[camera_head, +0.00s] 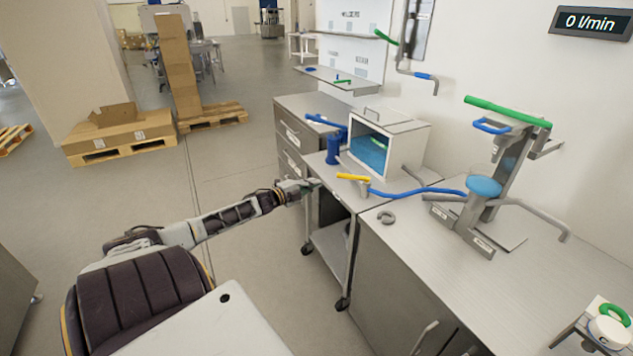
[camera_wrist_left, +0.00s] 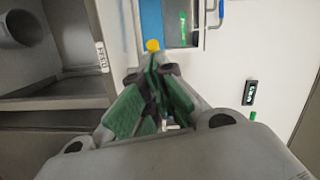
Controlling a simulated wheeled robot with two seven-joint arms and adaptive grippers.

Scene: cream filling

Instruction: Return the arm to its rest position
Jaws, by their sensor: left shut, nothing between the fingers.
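My left arm (camera_head: 235,217) reaches out from the lower left in the head view, stretched toward the steel worktop. My left gripper (camera_head: 314,183) is at the near left edge of the worktop, beside a yellow-handled part (camera_head: 352,177). In the left wrist view the gripper (camera_wrist_left: 153,68) shows its green-padded fingers converging, shut with nothing held. A yellow tip (camera_wrist_left: 152,45) shows just beyond the fingertips, and I cannot tell whether they touch it. My right gripper is not in view.
A white open-fronted box (camera_head: 397,137) with blue contents stands behind the gripper, beside a blue cylinder (camera_head: 333,150). A wheeled steel cart (camera_head: 330,246) is below.

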